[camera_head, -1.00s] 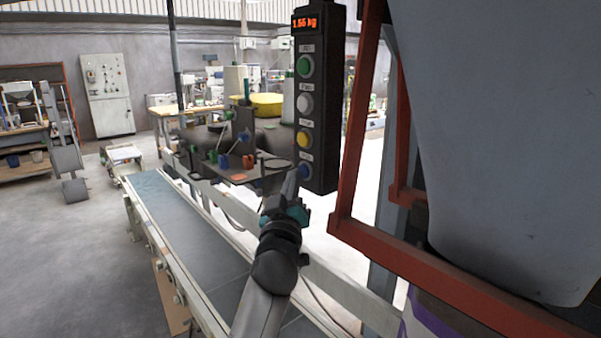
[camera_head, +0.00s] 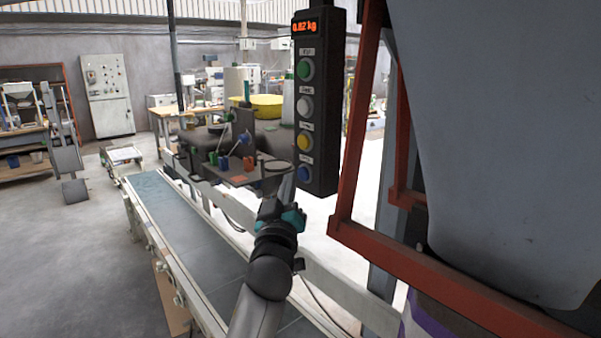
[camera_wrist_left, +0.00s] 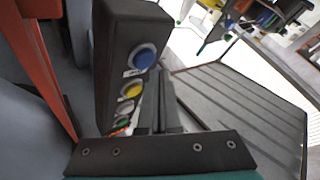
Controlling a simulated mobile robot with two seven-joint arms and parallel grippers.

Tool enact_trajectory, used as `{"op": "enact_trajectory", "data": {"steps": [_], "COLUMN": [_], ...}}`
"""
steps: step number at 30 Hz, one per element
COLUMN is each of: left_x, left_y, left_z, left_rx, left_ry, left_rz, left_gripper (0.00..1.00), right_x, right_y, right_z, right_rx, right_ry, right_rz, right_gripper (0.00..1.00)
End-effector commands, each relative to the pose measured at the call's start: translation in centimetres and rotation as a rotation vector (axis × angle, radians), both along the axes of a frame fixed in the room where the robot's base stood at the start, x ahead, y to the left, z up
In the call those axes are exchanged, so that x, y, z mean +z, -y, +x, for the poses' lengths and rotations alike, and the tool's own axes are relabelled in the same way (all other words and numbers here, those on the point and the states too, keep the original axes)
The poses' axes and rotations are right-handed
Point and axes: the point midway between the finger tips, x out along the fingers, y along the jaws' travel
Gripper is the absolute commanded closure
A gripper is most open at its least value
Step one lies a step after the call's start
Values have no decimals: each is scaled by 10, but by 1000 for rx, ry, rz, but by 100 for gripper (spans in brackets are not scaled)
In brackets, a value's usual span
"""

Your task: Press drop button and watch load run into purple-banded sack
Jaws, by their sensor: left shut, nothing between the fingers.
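The button box (camera_head: 318,110) hangs with a lit display reading about 0.82 kg. Below the display are green, white and yellow (camera_head: 304,141) buttons, and a blue button (camera_head: 305,173) lowest; their labels are too small to read surely. My left gripper (camera_head: 287,186) is shut and empty, just left of and below the blue button. In the left wrist view its fingers (camera_wrist_left: 154,78) point up close to the blue button (camera_wrist_left: 143,57), seemingly apart from it. The purple-banded sack (camera_head: 432,322) shows only partly at the bottom, behind the orange frame. My right gripper is not in view.
A large grey hopper (camera_head: 500,150) fills the right side, with an orange frame (camera_head: 347,150) beside the button box. A conveyor (camera_head: 190,235) runs below my left arm. A bracket with small coloured parts (camera_head: 240,165) stands behind the gripper.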

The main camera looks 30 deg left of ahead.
Motion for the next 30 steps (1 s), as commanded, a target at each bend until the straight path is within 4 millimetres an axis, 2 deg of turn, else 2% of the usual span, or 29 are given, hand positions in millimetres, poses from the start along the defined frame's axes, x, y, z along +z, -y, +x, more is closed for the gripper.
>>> {"op": "enact_trajectory", "data": {"steps": [8,24,30], "left_x": [0,0,0], "left_y": [-1,-20,-23], "left_z": [-2,-49,-56], "left_rx": [0,1,1], "left_ry": [-1,-2,-2], "left_rz": [-1,0,0], "left_gripper": [100,100,100], "right_x": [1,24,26], "right_y": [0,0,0], "right_z": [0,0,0], "right_rx": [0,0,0], "right_ry": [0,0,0], "right_rz": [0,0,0], "right_gripper": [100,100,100]}}
